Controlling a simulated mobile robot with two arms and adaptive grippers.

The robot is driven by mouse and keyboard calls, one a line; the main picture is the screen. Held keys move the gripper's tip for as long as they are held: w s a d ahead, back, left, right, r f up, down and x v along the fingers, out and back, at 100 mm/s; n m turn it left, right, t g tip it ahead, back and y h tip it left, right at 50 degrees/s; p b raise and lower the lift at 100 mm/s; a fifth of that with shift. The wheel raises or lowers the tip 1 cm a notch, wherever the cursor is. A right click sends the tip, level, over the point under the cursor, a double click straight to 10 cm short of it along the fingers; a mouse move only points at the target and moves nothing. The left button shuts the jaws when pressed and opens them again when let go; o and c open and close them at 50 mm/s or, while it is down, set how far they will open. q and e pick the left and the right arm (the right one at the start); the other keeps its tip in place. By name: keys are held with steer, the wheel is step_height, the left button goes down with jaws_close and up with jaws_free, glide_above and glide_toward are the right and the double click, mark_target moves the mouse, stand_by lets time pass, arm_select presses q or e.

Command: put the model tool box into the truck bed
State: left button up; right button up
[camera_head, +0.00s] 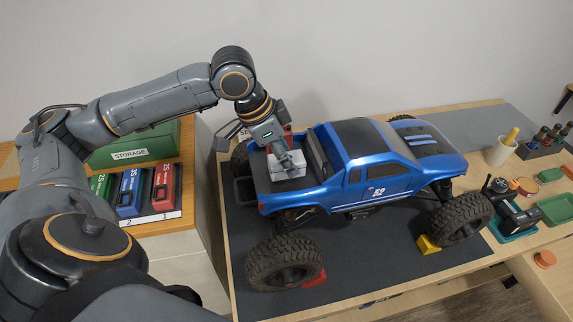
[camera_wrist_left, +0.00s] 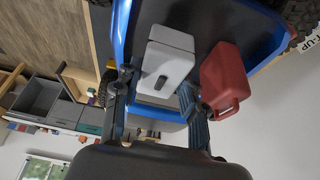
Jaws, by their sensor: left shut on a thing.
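The model tool box (camera_head: 286,164) is a small light-grey box with a dark handle. It is in the bed (camera_head: 262,181) of the blue truck (camera_head: 372,168), near the rear. My left gripper (camera_head: 283,154) reaches down into the bed and is shut on the tool box. In the left wrist view the tool box (camera_wrist_left: 168,62) shows between the fingers of my left gripper (camera_wrist_left: 155,84), over the dark bed floor (camera_wrist_left: 240,30). I cannot tell whether its underside touches the floor. My right gripper is not in view.
A red jerrycan (camera_wrist_left: 226,78) is beside the tool box, close to one finger. The truck stands on a dark mat (camera_head: 375,272), with a red and a yellow chock (camera_head: 428,245) at its wheels. A green storage box (camera_head: 130,150) is left; cups and trays are right.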

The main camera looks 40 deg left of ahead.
arm_select(q)
step_height(320, 180, down, 2)
steer(key=shift+f, duration=0.15)
steer(key=shift+d, duration=0.1)
steer(key=shift+s, duration=0.1)
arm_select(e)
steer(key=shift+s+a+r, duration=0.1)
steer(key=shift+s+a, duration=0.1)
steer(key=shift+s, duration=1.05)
arm_select(q)
steer(key=shift+f, duration=0.15)
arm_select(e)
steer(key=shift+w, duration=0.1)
arm_select(q)
steer(key=o, duration=1.1)
steer(key=shift+o, duration=0.2)
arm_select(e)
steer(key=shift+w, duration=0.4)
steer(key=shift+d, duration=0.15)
arm_select(q)
steer(key=shift+r, duration=0.35)
steer(key=v, duration=1.1)
steer(key=shift+r, duration=0.25)
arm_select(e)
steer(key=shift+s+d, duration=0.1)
